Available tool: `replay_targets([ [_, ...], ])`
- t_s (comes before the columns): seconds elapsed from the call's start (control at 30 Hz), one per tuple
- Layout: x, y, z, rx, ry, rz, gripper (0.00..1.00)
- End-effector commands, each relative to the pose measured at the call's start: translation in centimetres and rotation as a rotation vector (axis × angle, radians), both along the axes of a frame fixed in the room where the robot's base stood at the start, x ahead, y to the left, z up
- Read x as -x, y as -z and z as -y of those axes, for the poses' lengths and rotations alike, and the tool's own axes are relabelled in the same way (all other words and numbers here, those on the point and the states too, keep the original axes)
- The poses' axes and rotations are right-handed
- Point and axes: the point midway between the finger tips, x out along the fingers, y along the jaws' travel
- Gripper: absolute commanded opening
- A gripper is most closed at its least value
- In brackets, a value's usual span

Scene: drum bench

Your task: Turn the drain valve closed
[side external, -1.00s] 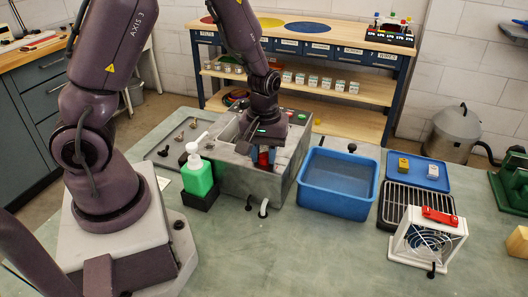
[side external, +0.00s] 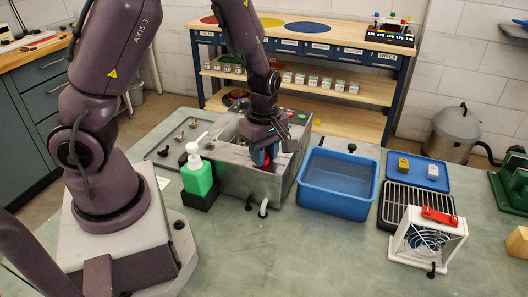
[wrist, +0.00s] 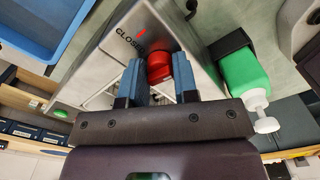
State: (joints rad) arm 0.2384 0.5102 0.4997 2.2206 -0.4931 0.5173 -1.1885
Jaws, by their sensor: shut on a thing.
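The drain valve's red handle (wrist: 159,67) lies between the two blue fingers of my gripper (wrist: 158,82) in the wrist view. My gripper is shut on it. In the side view my gripper (side external: 265,157) is at the front wall of the grey metal tank (side external: 240,180), and its fingers and hand hide most of the handle. The wrist view shows the lettering "CLOSED" (wrist: 130,38) and a red mark on the tank wall beside the handle; the end of the word is partly covered by a finger.
A green soap bottle (side external: 197,178) stands in a black holder left of the tank. A blue basin (side external: 337,205) stands close on the right. A white spout (side external: 263,208) is below in front. A wire rack (side external: 402,195) and a fan (side external: 428,239) are farther right.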

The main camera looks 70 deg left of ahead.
Motion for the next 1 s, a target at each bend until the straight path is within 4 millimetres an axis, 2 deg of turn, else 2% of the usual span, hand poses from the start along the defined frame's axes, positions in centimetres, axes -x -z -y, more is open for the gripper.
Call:
replay_targets([
  [0.3,-0.01,-0.03,-0.02,0.0,-0.103,0.001,0.04],
  [0.8,-0.02,-0.03,-0.05,0.0,-0.118,0.001,0.04],
  [0.83,-0.02,-0.03,-0.05,0.0,-0.118,0.001,0.35],
  [0.9,-0.01,-0.03,-0.04,0.0,-0.118,0.001,0.51],
  [1.0,-0.01,-0.02,-0.03,0.0,-0.117,0.001,0.53],
])
